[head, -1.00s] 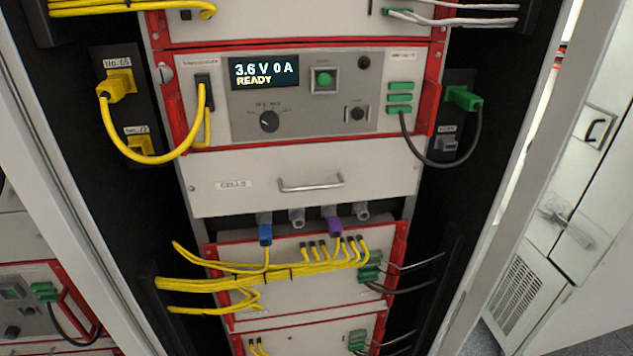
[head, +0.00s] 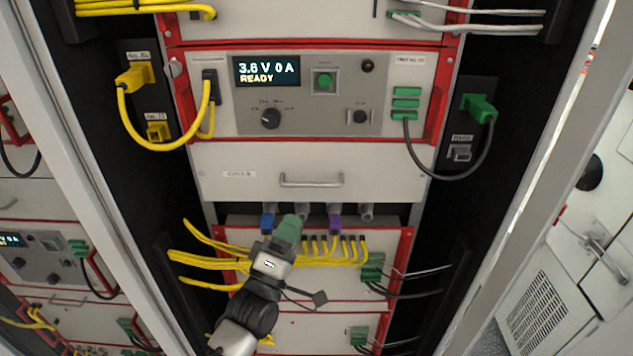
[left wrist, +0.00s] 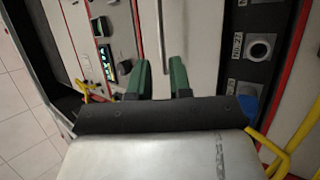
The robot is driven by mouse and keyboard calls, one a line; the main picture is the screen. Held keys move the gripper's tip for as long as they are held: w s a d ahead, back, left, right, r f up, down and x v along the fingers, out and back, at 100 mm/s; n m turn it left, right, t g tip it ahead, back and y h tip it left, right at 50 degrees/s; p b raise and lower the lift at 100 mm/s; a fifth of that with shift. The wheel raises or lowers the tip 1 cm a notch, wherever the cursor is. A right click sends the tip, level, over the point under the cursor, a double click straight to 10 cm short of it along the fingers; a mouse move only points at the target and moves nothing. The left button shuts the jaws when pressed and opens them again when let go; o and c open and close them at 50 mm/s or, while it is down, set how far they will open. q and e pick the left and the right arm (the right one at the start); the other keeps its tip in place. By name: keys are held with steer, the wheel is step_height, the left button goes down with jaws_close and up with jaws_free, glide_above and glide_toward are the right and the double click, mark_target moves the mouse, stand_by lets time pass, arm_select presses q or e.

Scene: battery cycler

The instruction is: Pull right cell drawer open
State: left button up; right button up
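My left gripper (head: 290,219), with green fingertips, is just below and slightly left of the handle in the head view. In the left wrist view its two green fingers (left wrist: 163,72) are apart with nothing between them. The handle (left wrist: 162,35) runs lengthwise ahead of the gap, roughly in line with it. My right gripper is in neither view.
Blue (head: 267,223) and purple (head: 335,222) plugs and grey sockets sit just below the drawer. Yellow cables (head: 205,262) cross the panel beneath, close to my left arm. Above is a cycler panel reading READY (head: 267,72). Rack posts stand at both sides.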

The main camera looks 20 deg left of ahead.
mark_target(311, 186)
arm_select(q)
steer(key=p+x, duration=0.3)
steer(key=x, duration=0.6)
steer(key=shift+w, duration=0.15)
steer(key=shift+c, duration=0.3)
jaws_close()
